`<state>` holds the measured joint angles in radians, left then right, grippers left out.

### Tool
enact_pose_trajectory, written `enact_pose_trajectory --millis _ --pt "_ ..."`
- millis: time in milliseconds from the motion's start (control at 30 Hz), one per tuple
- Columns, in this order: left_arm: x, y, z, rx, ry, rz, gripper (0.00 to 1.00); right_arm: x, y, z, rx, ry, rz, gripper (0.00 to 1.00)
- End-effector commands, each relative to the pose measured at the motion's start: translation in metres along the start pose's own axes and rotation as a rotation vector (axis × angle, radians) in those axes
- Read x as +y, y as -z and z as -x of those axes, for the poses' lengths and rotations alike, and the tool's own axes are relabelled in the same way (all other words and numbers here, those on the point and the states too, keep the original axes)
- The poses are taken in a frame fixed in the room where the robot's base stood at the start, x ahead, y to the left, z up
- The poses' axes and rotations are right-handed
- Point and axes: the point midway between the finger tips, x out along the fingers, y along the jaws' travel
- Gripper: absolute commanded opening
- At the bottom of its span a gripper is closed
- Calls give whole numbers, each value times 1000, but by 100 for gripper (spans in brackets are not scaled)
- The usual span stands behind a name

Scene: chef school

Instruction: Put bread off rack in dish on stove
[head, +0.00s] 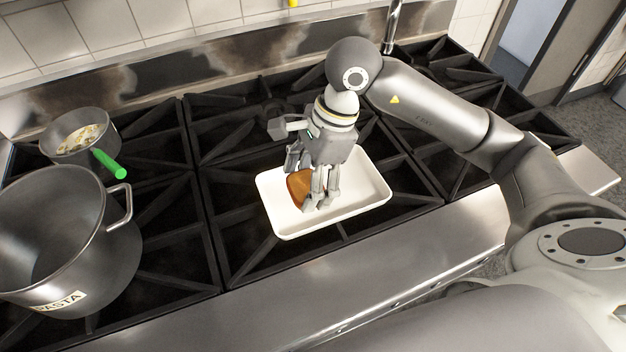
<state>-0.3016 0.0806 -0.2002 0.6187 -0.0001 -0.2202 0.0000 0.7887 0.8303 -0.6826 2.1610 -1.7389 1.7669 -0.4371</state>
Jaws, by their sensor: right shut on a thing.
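A brown piece of bread (297,187) is in the left part of the white rectangular dish (372,188). The dish stands on the black grates of the stove (240,240). My right gripper (312,195) points down into the dish and is shut on the bread. Its fingers hide part of the bread, so I cannot tell whether the bread touches the dish floor. My left gripper is not in view, and no rack is in view.
A large steel pot (100,240) labelled PASTA stands at the left. Behind it is a small pan (108,128) with a green handle (110,163) and food inside. The stove's steel front edge (400,265) runs along the near side. Grates around the dish are clear.

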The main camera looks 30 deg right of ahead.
Motion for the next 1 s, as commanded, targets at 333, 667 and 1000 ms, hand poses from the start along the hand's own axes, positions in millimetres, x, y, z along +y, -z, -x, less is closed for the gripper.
enact_pose_trajectory --millis 333,667,1000 --pt "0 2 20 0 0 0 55 -40 37 -42 -1 -2 -1 55" --pt "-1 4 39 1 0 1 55 -46 49 -67 -1 -5 -1 55" --pt "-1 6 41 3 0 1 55 -47 53 -80 0 1 2 55"
